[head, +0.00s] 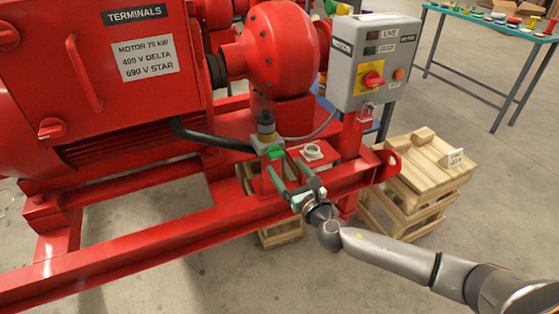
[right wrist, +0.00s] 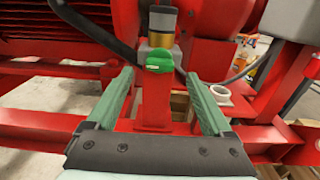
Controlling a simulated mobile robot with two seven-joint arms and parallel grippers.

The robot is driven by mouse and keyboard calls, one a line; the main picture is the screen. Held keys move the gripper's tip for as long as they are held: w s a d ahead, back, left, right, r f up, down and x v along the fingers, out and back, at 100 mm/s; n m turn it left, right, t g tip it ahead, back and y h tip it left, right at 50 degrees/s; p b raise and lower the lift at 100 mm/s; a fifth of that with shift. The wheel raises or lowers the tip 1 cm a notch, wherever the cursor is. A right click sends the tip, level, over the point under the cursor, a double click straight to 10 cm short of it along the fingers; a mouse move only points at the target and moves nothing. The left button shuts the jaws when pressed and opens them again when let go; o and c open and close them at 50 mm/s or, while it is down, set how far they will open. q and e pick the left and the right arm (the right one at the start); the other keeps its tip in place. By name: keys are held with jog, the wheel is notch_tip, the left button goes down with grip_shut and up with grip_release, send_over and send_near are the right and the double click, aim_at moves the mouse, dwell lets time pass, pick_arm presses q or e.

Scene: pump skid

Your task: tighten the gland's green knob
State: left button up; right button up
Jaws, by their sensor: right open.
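The green knob (head: 275,153) sits on the front of the gland fitting (head: 266,128), above a red post of the skid. In the right wrist view the knob (right wrist: 159,61) is just above centre, below a brass collar and a dark grey top. My right gripper (head: 288,170) has its green fingers spread. In the right wrist view the fingers (right wrist: 163,78) stand to the left and right of the knob's line, with nothing between them. The knob appears beyond the fingertips; the exact gap is hard to tell. My left gripper is not in view.
A white ring-shaped fitting (head: 313,152) stands just right of the knob. A black hose (head: 210,137) runs in from the left. A grey control box (head: 374,62) stands at the upper right, with wooden crates (head: 425,165) below. A red skid rail (head: 190,222) crosses in front.

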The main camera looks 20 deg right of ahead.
aim_at(278, 158)
jog(key=w, duration=0.3)
jog(key=shift+w+b, duration=0.3)
jog(key=shift+w, duration=0.6)
grip_shut()
